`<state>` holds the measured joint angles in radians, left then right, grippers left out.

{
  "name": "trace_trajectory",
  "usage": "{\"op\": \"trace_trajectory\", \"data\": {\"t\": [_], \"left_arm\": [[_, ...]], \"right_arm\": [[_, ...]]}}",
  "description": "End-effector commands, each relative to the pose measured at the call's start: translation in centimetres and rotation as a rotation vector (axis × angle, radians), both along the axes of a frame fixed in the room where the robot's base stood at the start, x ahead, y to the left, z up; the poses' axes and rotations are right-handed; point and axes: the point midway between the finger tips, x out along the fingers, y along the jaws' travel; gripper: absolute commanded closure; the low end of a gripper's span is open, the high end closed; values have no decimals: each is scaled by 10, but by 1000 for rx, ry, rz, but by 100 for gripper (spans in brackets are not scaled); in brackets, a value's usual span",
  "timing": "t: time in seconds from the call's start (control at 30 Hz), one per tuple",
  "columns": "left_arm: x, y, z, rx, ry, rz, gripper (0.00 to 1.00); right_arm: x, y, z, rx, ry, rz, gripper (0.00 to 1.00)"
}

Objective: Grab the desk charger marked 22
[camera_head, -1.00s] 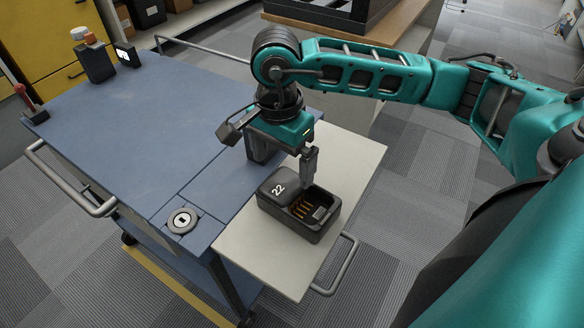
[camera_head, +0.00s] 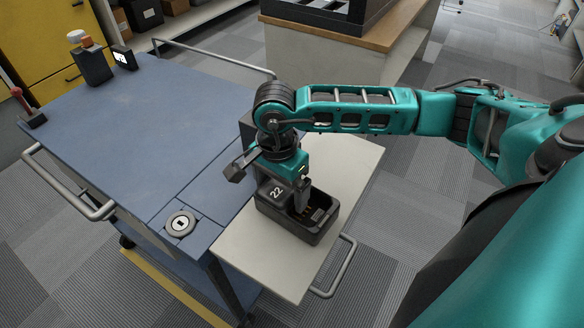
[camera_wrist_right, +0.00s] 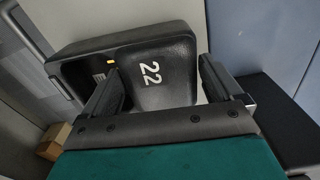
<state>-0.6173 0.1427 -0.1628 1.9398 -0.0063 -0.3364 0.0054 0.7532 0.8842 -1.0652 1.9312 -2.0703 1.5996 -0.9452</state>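The desk charger marked 22 (camera_head: 283,224) is a black box with a sloped pad bearing a white 22 and an open pocket. It sits on the light side shelf (camera_head: 262,262) of the blue cart. My right gripper (camera_head: 296,197) points down over it, low at the pocket. In the right wrist view, its two fingers (camera_wrist_right: 160,70) stand apart on either side of the numbered part of the charger (camera_wrist_right: 160,82). One finger is over or in the pocket; the other is past the opposite edge. I cannot tell whether they touch. My left gripper is out of view.
The blue cart top (camera_head: 150,130) is mostly bare, with a round fitting (camera_head: 181,223) near its front. A dark block with an orange-and-white top (camera_head: 92,64) stands far left. A metal handle (camera_head: 338,272) edges the shelf. A desk (camera_head: 385,45) stands behind.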

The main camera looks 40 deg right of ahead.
Motion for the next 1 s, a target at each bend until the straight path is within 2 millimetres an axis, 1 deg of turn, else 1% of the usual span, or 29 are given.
{"op": "trace_trajectory", "data": {"t": [0.03,0.07,0.53,0.57,0.83,1.0], "left_arm": [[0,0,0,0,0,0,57],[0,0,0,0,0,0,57],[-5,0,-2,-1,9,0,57],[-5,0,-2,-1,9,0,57],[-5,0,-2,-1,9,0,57],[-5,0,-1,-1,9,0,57]], "right_arm": [[0,0,0,0,0,0,12],[0,0,0,0,0,0,15],[0,0,1,0,0,0,60],[0,0,1,0,-1,0,62],[1,0,3,1,-2,0,62],[1,0,15,1,-3,-1,62]]}}
